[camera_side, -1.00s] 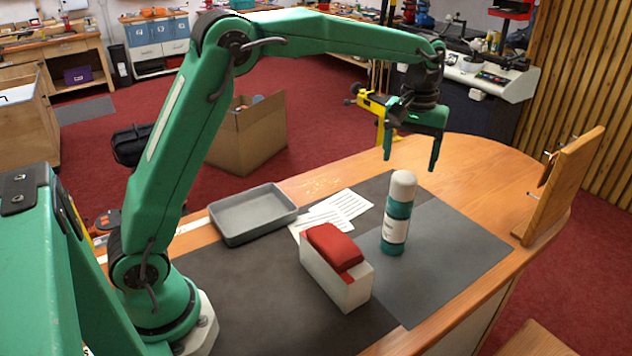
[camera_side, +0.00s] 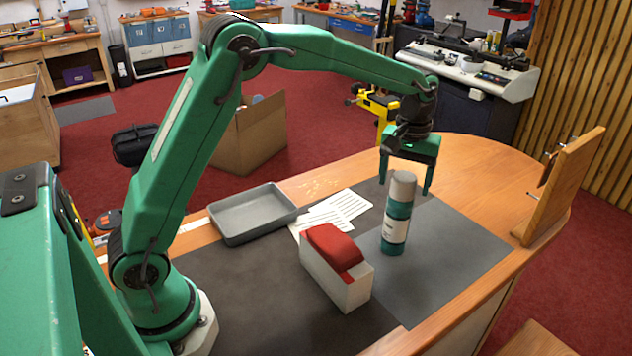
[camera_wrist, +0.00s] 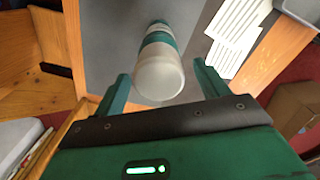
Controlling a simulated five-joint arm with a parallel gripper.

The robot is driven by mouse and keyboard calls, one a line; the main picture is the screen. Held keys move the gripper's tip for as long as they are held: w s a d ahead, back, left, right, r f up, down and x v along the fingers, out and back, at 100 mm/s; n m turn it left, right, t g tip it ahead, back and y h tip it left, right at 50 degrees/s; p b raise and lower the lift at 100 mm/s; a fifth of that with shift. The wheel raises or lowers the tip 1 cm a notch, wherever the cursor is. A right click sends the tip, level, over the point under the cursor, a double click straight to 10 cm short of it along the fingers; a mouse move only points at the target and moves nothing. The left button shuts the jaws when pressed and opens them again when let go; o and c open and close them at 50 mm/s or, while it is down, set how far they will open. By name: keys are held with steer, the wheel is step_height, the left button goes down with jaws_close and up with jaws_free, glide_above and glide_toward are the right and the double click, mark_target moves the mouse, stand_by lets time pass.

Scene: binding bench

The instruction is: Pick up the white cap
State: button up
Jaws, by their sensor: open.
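The white cap (camera_side: 403,185) sits on top of a teal bottle (camera_side: 397,222) with a white label, standing upright on the grey mat. My gripper (camera_side: 404,184) is open and empty, its fingers pointing down. In the side view one finger shows left of the cap and the other right of it, near the height of the cap's top. In the wrist view the cap (camera_wrist: 158,76) appears between the two fingers of my gripper (camera_wrist: 163,85), with room on both sides. I cannot tell whether the fingers are level with the cap in depth.
A white box with a red top (camera_side: 336,270) stands left of the bottle. A grey tray (camera_side: 253,235) and printed sheets (camera_side: 338,208) lie behind it. A wooden upright board (camera_side: 562,190) stands at the table's right edge. The mat right of the bottle is clear.

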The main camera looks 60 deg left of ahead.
mark_target(406, 174)
stand_by(0.4)
steer(key=c, duration=1)
steer(key=shift+c, duration=0.2)
steer(key=shift+r, duration=0.1)
steer(key=shift+r, duration=0.4)
step_height(406, 174, up, 3)
steer(key=shift+r, duration=0.15)
steer(key=s+d+r, duration=0.6)
steer(key=s+d, duration=0.1)
steer(key=d, duration=0.2)
steer(key=shift+d+r, duration=0.2)
steer(key=shift+r, duration=0.15)
steer(key=shift+r, duration=1)
